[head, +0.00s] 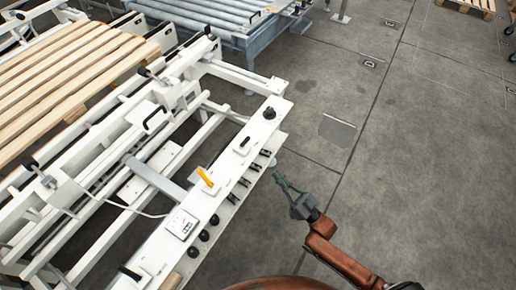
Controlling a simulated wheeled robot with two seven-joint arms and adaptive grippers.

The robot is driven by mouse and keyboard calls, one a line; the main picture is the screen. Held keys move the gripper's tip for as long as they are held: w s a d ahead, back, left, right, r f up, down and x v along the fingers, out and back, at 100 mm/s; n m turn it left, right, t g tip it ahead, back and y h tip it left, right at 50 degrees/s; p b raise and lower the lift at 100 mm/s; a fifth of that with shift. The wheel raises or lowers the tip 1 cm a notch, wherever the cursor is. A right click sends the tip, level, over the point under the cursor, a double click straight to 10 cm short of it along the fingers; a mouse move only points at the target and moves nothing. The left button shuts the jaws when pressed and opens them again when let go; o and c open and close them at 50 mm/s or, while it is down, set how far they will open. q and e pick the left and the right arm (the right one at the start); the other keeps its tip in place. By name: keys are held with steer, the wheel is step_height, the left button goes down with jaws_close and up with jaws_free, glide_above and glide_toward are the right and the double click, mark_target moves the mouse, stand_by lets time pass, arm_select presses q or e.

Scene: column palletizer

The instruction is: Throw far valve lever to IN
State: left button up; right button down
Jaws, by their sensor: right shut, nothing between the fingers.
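A long white control panel (225,165) runs along the near side of the machine. A yellow lever (206,178) stands up from a small white plate on it. Farther up the panel is a short black lever (244,143) on a white plate, and a black knob (269,113) sits near the far end. Another black handle (130,272) is at the near end. I cannot read any IN marking. My right gripper (279,178) is shut and empty, over the floor just right of the panel, apart from every lever. My left gripper is out of view.
A white gauge box (182,224) and several black knobs and clips line the panel's edge. A wooden pallet (70,80) lies on the white frame at left. A roller conveyor (205,15) is behind. The grey floor (430,150) at right is open.

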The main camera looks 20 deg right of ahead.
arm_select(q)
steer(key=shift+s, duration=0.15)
arm_select(e)
steer(key=b, duration=0.3)
glide_toward(245, 142)
steer(key=d+x, duration=0.1)
steer(key=x, duration=0.4)
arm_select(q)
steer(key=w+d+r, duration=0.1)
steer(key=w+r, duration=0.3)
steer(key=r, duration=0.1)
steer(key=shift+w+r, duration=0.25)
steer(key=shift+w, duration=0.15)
arm_select(e)
steer(key=shift+x, duration=0.8)
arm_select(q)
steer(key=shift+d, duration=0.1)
